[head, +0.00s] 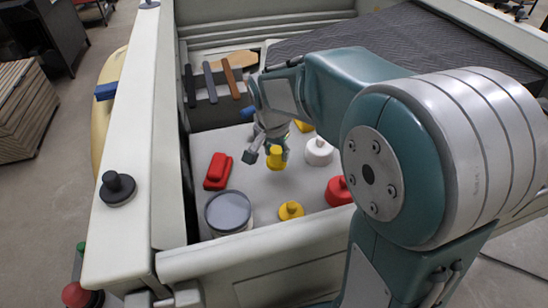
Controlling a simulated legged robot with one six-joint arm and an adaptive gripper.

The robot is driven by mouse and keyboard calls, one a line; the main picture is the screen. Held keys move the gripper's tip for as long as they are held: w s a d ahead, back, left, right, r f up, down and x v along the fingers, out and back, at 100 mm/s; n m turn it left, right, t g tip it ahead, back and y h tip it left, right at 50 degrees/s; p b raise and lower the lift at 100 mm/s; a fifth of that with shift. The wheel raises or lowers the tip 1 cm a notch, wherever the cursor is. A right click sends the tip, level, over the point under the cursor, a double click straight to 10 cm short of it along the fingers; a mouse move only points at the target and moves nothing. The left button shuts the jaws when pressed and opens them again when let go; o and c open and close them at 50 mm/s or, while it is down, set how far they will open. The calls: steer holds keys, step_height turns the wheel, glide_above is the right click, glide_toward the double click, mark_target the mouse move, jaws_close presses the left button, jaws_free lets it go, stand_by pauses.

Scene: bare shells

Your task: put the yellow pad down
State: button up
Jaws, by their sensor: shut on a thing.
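My gripper (268,150) is low inside the pale bin, its fingers pointing down around the yellow pad (276,161). It is shut on the pad, whose stepped body shows beneath the fingers. The pad's top is partly hidden by the fingers. Whether the pad touches the bin floor (258,185) cannot be told from this one view.
A red block (217,170) and a grey-lidded tin (228,212) lie left. A second yellow piece (290,210) is in front, a white knobbed piece (319,151) and a red one (339,191) right. The bin's front wall (250,255) stands nearer.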

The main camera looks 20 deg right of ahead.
mark_target(275, 161)
steer(key=shift+w+f, duration=0.5)
steer(key=shift+f, duration=0.1)
steer(key=shift+w+f, duration=0.15)
steer(key=shift+f, duration=1.55)
steer(key=shift+f, duration=0.1)
steer(key=o, duration=1)
